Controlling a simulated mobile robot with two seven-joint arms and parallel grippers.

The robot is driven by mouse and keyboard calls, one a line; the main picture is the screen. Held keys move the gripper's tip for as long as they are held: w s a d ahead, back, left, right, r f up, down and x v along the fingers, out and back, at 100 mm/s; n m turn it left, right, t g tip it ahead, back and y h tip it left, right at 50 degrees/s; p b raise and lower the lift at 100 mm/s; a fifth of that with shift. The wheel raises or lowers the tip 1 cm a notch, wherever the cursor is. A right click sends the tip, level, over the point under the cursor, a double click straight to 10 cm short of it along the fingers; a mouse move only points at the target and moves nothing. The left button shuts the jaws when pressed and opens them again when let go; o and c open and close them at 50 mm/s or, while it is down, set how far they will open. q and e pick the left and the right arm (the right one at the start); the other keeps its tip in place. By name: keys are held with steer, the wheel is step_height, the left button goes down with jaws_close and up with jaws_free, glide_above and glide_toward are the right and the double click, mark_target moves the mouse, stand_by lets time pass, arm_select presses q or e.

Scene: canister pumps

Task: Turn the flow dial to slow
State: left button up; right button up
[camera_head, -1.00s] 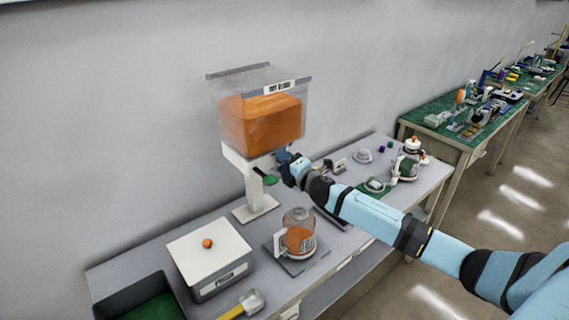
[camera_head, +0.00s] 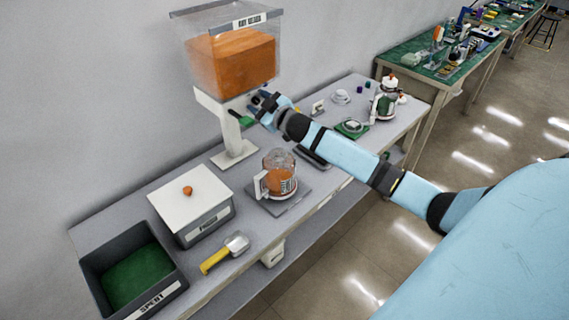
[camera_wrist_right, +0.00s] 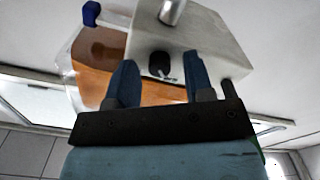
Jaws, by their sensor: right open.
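The clear hopper (camera_head: 232,60) with orange contents stands on a white post (camera_head: 232,135) at the back of the bench. My right gripper (camera_head: 258,106) is just below the hopper's right side, beside the white housing. In the right wrist view, a small dark dial (camera_wrist_right: 160,65) with a light mark sits on the pale housing (camera_wrist_right: 205,42). My right gripper's two blue fingers (camera_wrist_right: 160,82) are apart around the dial's line of view, and nothing is clasped. Contact with the dial cannot be told. The dial is hidden in the head view. My left gripper is out of view.
A green lever (camera_head: 242,120) sticks out under the hopper. A jug (camera_head: 279,172) with orange contents stands below on a grey plate. A lidded grey box (camera_head: 192,208), a yellow-handled scoop (camera_head: 225,252) and a dark spent bin (camera_head: 160,292) are at the left.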

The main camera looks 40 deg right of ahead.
steer(key=m, duration=0.3)
steer(key=shift+f+m+b, duration=0.1)
steer(key=shift+m+b, duration=0.2)
steer(key=shift+b, duration=0.05)
steer(key=s+b, duration=0.2)
steer(key=s, duration=1.2)
steer(key=s+a+f+g+p, duration=0.2)
steer(key=s+a+f, duration=0.5)
steer(key=f, duration=0.2)
steer(key=s+a+f+g+p, duration=0.2)
steer(key=s+a+f, duration=0.5)
steer(key=f, duration=0.2)
steer(key=shift+s+f+g+y, duration=0.15)
steer(key=shift+f+g+y, duration=0.1)
steer(key=shift+g+y, duration=0.15)
